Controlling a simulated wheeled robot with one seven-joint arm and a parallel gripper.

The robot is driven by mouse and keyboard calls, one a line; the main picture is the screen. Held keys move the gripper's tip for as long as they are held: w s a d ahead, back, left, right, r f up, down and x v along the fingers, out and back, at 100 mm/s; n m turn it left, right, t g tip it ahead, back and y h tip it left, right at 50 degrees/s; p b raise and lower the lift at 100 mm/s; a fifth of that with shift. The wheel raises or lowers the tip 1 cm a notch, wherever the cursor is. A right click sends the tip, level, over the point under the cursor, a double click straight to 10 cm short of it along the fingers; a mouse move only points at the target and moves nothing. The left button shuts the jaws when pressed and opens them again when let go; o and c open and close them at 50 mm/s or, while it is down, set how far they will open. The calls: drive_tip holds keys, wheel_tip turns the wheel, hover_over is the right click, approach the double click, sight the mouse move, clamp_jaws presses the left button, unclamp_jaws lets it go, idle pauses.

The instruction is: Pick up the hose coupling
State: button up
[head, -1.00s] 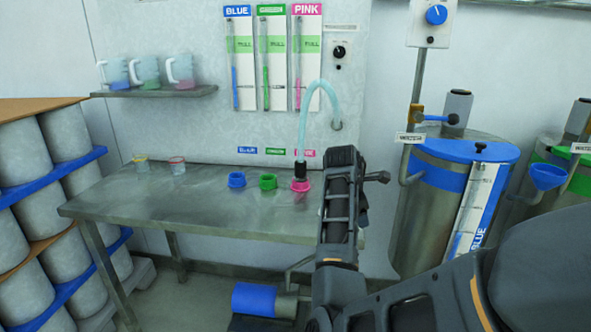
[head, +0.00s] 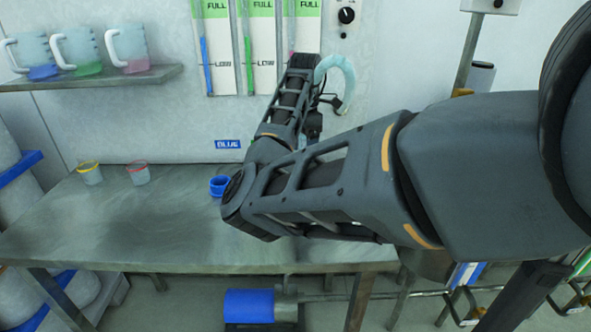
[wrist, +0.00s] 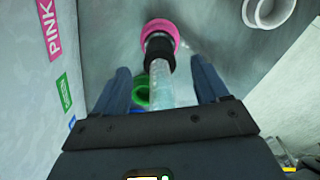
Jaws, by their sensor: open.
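The hose coupling (wrist: 160,52) is a black collar at the end of a pale translucent hose (wrist: 160,90). In the wrist view it sits at the pink socket (wrist: 162,30) on the bench. My gripper (wrist: 160,65) is open, with one finger on each side of the hose and coupling; I see gaps on both sides. In the head view the hose (head: 347,85) arches behind my arm, which hides the pink socket and most of the coupling area.
The steel bench (head: 120,235) holds a blue socket (head: 219,186) and two small cups (head: 138,173). A white ring-shaped opening (wrist: 250,14) is at the upper right. A shelf (head: 90,82) carries jugs.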

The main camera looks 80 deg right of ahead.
drive_tip(key=shift+w+f+b, duration=0.15)
drive_tip(key=shift+f+b, duration=0.55)
drive_tip(key=shift+f, duration=2.75)
drive_tip(key=c, duration=1.4)
